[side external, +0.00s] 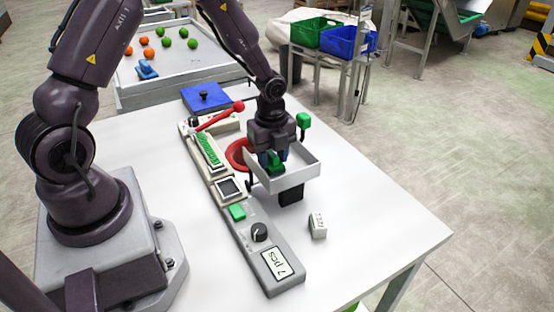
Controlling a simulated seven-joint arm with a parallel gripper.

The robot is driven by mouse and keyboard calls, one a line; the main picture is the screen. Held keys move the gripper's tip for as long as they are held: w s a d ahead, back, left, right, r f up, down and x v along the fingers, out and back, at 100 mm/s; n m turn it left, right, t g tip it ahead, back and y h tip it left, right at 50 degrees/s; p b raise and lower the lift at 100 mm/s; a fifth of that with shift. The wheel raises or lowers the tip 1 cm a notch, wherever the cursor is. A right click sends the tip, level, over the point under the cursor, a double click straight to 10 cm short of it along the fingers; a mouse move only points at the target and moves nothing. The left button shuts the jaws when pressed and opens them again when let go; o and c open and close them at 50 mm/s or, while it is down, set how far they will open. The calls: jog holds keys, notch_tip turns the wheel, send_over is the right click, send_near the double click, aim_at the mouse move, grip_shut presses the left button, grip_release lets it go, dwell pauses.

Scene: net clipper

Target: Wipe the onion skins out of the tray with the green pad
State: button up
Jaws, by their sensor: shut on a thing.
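My gripper (273,158) points down over the white tray (299,177), its fingers at the tray's left part. It is shut on the green pad (276,168), which shows between and below the fingers, inside the tray walls. I cannot tell whether the pad touches the tray floor. The tray is a shallow open box on a dark support (291,197) near the middle of the table. No onion skins can be made out; the near wall and the gripper hide part of the tray floor.
A long grey control panel (250,235) with a red-knobbed lever (238,107) runs left of the tray. A red ring (236,153) lies behind it. A green block (303,120) stands beside my gripper. A small white block (318,225) sits in front. The table's right side is clear.

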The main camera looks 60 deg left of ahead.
jog(key=shift+a, duration=0.9)
jog(key=shift+r, duration=0.1)
jog(key=shift+r, duration=2.95)
jog(key=shift+r, duration=1.55)
